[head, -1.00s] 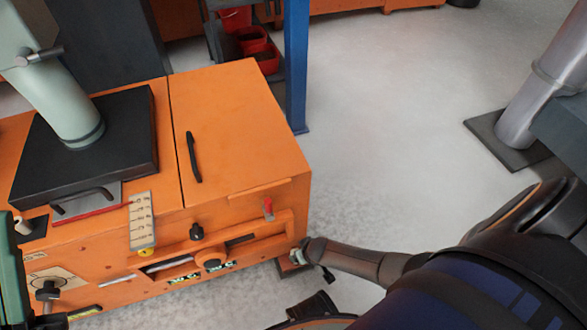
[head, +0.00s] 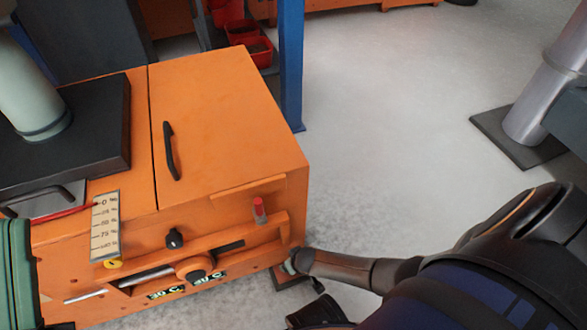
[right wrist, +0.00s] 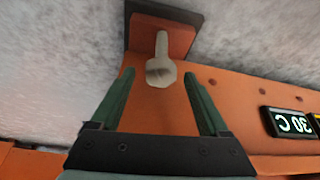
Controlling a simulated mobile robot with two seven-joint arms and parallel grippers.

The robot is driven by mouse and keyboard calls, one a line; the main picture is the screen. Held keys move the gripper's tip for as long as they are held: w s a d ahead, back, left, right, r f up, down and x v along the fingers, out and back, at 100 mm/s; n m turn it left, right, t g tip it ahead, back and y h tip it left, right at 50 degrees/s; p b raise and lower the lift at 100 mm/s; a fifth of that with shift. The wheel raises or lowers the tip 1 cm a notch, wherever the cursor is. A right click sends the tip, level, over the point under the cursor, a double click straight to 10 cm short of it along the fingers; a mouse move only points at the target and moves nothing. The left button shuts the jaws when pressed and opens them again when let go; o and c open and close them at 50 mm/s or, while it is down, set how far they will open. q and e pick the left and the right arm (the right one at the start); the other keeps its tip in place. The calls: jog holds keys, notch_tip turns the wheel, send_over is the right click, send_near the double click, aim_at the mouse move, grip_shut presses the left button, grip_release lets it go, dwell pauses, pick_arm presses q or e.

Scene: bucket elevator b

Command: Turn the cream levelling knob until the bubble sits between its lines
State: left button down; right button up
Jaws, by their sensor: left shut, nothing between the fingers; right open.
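The cream levelling knob (right wrist: 160,72) shows in the right wrist view, below a small orange foot block with a dark pad. My right gripper (right wrist: 158,80) is open, its green fingers on either side of the knob's round end; I cannot tell whether they touch it. In the head view my right arm (head: 345,267) reaches the front right corner of the orange cabinet (head: 215,110), and the knob cannot be made out there. My left gripper (head: 17,275) is partly in view at the left edge, shut and empty. I cannot make out the bubble or its lines.
The cabinet front carries a black knob (head: 174,238), a red switch (head: 260,210), a slotted slider (head: 195,270), a percent scale (head: 104,225) and green-digit displays. A blue post (head: 291,65) stands behind. Grey floor to the right is open up to a metal column (head: 540,95).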

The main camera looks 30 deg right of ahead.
grip_shut()
dwell(0.8)
